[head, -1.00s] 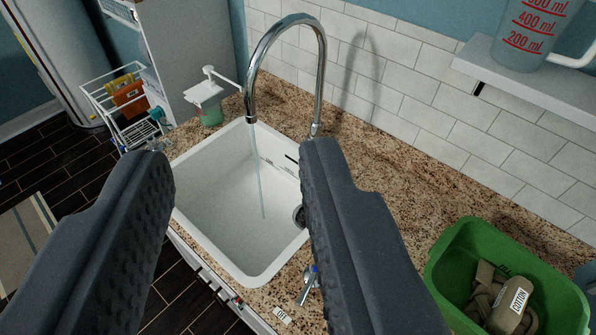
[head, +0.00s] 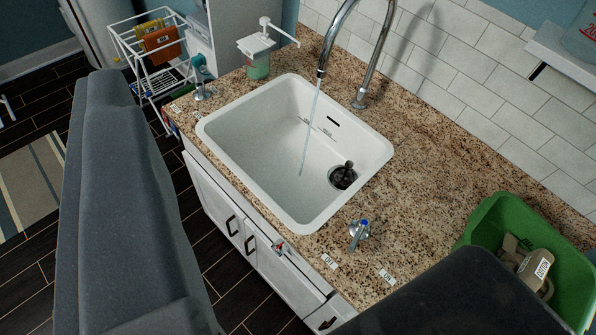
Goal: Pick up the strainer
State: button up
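The strainer (head: 344,176) looks like a small dark piece with an upright knob, sitting in the drain at the right end of the white sink (head: 250,150). A thin stream of water falls from the faucet (head: 338,30) into the basin, left of the strainer. My gripper (head: 285,168) is open and empty, its dark fingers wide apart at the left and the lower right of the picture. The sink and the strainer show between the fingers, beyond them.
A tap handle (head: 360,232) stands on the granite counter in front of the sink, by small labels. A green bin (head: 478,222) holding a cloth-like item is at the right. A soap dispenser (head: 258,62) stands behind the sink's left corner. The faucet arches over the sink's back.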

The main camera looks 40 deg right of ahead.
aim_at(344, 177)
jog(key=u, duration=1.25)
jog(key=i, duration=2.6)
jog(key=z, duration=2.7)
jog(key=i, duration=0.15)
jog(key=z, duration=1.05)
